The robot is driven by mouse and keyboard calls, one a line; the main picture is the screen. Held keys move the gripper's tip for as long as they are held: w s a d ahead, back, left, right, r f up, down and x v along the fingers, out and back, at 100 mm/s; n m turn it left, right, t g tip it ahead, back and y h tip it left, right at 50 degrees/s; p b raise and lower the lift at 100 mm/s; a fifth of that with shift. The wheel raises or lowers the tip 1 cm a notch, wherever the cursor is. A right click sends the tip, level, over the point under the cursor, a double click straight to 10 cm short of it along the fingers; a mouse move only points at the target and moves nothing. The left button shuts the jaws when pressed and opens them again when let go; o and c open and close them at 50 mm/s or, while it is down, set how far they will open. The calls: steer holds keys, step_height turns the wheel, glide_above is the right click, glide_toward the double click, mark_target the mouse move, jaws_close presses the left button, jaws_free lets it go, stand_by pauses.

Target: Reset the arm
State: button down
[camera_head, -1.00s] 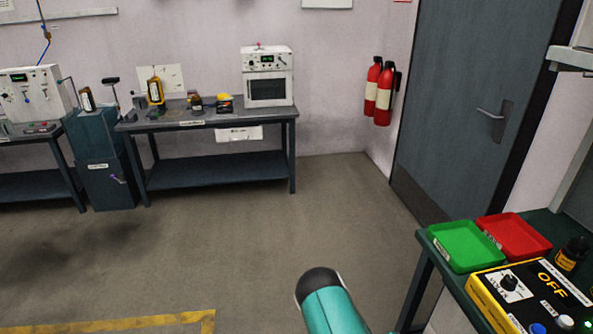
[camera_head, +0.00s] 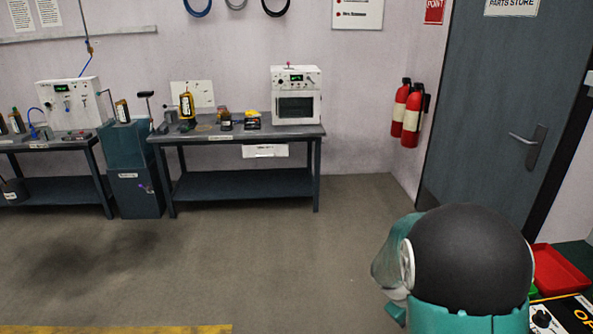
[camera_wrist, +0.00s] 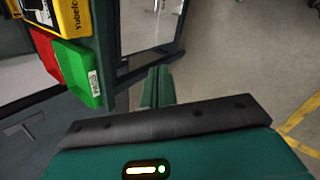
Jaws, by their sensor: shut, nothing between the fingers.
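My gripper (camera_wrist: 157,88) shows in the wrist view as two green fingers side by side. They are shut with nothing between them, and point out over the floor beside a bench. In the head view a part of my arm (camera_head: 470,262), a black dome over a teal shell, stands large at the lower right. It hides much of the bench behind it. The gripper itself is not seen in the head view.
Near my gripper are a green tray (camera_wrist: 78,72), a red tray (camera_wrist: 45,50) and a yellow box (camera_wrist: 70,17). The red tray also shows in the head view (camera_head: 560,270). A bench (camera_head: 240,133) stands by the far wall. The floor (camera_head: 260,260) before it is clear.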

steer(key=s+a+r+m+t+y, duration=0.2)
steer(key=s+a+r+y, duration=0.1)
steer(key=s+a+r, duration=0.4)
steer(key=s+a+r+m+t+y, duration=0.3)
steer(key=s+a+r, duration=0.5)
steer(key=s+r, duration=0.4)
steer(key=shift+a+r+t+y, duration=0.15)
steer(key=shift+r+t+y, duration=0.15)
steer(key=shift+r, duration=1.45)
steer(key=shift+s, duration=0.1)
